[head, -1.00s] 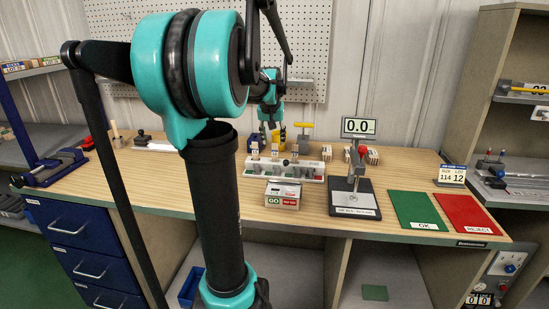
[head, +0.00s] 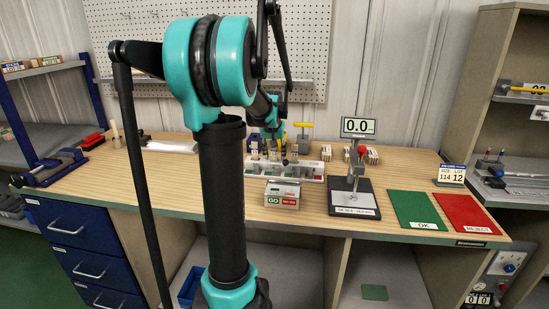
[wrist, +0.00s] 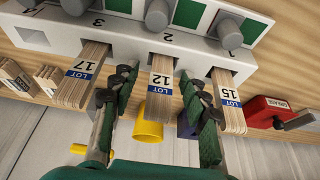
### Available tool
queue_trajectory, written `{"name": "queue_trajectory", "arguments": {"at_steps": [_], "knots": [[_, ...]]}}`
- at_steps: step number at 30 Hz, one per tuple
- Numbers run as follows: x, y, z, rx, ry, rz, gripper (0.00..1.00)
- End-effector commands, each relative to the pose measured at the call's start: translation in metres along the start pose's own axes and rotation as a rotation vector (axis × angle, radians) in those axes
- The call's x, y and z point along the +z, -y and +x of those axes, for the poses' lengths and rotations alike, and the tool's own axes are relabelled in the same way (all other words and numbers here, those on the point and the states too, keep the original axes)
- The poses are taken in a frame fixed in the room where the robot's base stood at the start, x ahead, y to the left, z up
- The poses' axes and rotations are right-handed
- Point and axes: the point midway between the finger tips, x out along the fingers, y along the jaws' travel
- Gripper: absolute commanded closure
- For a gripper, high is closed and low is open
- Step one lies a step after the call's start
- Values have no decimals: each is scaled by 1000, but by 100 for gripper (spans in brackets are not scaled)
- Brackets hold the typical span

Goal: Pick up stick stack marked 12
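The stick stack marked 12 (wrist: 160,90) is a bundle of pale wooden sticks with a blue and white LOT label, jutting from the middle slot of a white holder (wrist: 120,44) under number 2. My gripper (wrist: 160,77) is open, with one finger on each side of this stack and visible gaps to it. Stack 17 (wrist: 80,81) is left of the left finger and stack 15 (wrist: 228,100) is right of the right finger. In the head view my gripper (head: 272,147) is at the holder (head: 288,168), and the stack labels there are too small to read.
A yellow cup (wrist: 149,128) and a dark blue block (wrist: 186,124) stand close by the gripper. A red-topped box (wrist: 272,112) lies right of stack 15. A gauge stand (head: 352,195), green OK mat (head: 412,206) and red REJECT mat (head: 462,211) occupy the bench's right side.

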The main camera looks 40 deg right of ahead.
Motion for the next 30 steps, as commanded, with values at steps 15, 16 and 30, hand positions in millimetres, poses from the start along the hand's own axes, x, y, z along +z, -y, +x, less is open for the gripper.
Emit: {"name": "queue_trajectory", "arguments": {"at_steps": [15, 16, 30], "knots": [[0, 0, 0, 0, 0, 0, 93], [0, 0, 0, 0, 0, 0, 93], [-14, 0, -35, 0, 0, 0, 93]]}}
